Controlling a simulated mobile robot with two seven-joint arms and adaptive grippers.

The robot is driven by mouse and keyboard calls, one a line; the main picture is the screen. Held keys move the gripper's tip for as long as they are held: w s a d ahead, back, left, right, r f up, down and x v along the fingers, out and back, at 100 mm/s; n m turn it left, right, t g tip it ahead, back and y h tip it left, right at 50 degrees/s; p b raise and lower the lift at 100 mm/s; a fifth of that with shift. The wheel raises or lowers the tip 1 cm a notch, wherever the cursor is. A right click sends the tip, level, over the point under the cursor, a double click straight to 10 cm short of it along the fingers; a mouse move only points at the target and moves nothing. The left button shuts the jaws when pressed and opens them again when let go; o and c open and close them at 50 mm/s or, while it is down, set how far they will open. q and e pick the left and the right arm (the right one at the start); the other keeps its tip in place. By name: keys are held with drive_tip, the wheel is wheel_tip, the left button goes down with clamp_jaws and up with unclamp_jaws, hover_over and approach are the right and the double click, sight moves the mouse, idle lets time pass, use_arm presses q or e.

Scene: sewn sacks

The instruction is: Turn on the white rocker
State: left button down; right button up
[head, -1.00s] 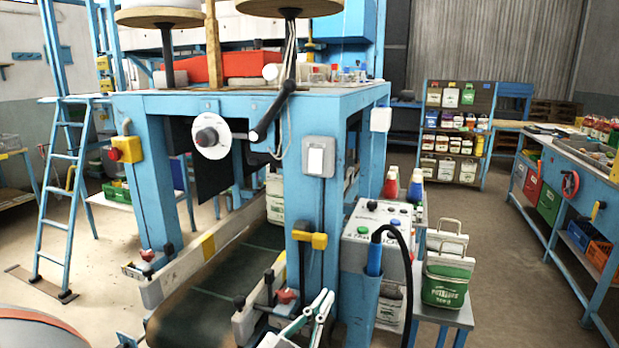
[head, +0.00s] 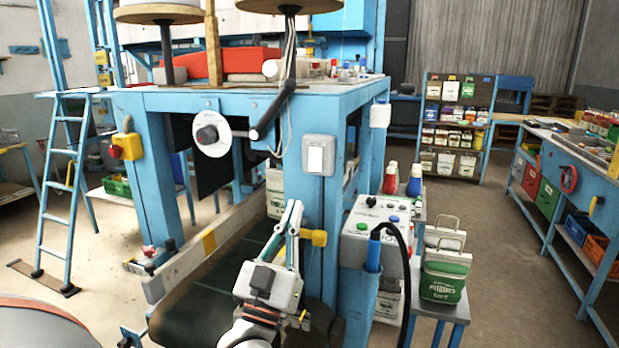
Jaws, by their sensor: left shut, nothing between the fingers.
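The white rocker (head: 315,158) sits in a grey switch box on the front face of the blue machine post, in the upper middle of the head view. My left gripper (head: 293,207) is below it and a little to its left, in front of the same post. Its fingers point up and are shut with nothing between them. A gap separates the fingertips from the rocker, which is in full view. My right gripper is not in view.
A black lever (head: 272,110) hangs left of the switch box, near a white dial (head: 211,134). A yellow fitting (head: 317,237) juts from the post close to my gripper. A grey control box (head: 378,222) with buttons and a black hose stands to the right.

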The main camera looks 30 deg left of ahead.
sight(315, 164)
use_arm(q)
drive_tip(key=shift+w+a+r+p, duration=0.35)
drive_tip(key=shift+w+r, duration=0.25)
drive_tip(key=shift+w, duration=0.9)
drive_tip(key=shift+w+a+r+p, duration=0.2)
drive_tip(key=shift+w+a+r, duration=0.3)
drive_tip(key=shift+w, duration=1)
drive_tip(key=shift+w+a+r+p, duration=0.25)
drive_tip(key=shift+w+r, duration=0.45)
drive_tip(key=shift+w, duration=0.8)
